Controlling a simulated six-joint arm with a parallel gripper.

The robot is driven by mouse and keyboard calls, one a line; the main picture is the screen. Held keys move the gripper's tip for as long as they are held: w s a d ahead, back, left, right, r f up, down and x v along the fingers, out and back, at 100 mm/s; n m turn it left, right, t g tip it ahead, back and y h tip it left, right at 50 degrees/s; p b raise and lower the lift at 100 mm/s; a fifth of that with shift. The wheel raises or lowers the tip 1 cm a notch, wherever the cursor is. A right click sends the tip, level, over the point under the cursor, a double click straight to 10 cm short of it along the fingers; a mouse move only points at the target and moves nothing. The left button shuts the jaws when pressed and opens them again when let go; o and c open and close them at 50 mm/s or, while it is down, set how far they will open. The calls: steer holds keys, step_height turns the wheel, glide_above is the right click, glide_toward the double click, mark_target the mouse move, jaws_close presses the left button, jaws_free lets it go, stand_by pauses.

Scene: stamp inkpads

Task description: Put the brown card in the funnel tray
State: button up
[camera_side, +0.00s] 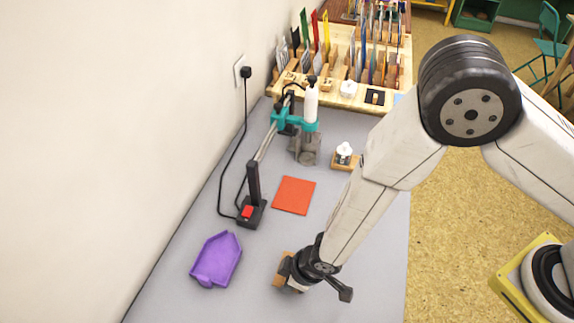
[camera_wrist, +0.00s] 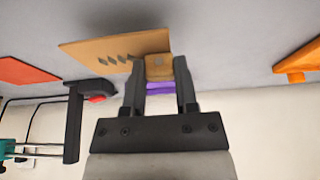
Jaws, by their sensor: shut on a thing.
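The brown card (camera_wrist: 108,50), tan with a row of dark diamond marks, is at the fingertips in the wrist view. My gripper (camera_wrist: 158,72) is shut on a tan, block-like part at the card's edge. In the side view my gripper (camera_side: 292,283) is low over the front of the grey table, and a bit of the brown card (camera_side: 281,266) shows beside it. The purple funnel tray (camera_side: 222,256) lies on the table to the left of my gripper, apart from it. A strip of the tray (camera_wrist: 160,88) shows between the fingers in the wrist view.
A red-orange square (camera_side: 294,195) lies flat behind the gripper. A black post with a red button (camera_side: 250,212) stands near the wall with its cable. An orange item (camera_wrist: 298,64), unclear, is at the wrist view's right. A wooden rack (camera_side: 345,85) stands at the back.

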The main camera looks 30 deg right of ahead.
steer(key=shift+f, duration=1.55)
steer(key=shift+f, duration=0.2)
steer(key=o, duration=0.9)
steer(key=shift+r, duration=0.2)
steer(key=shift+s+d+r, duration=0.15)
steer(key=shift+r, duration=0.55)
steer(key=shift+v, duration=5.3)
steer(key=shift+d, duration=0.1)
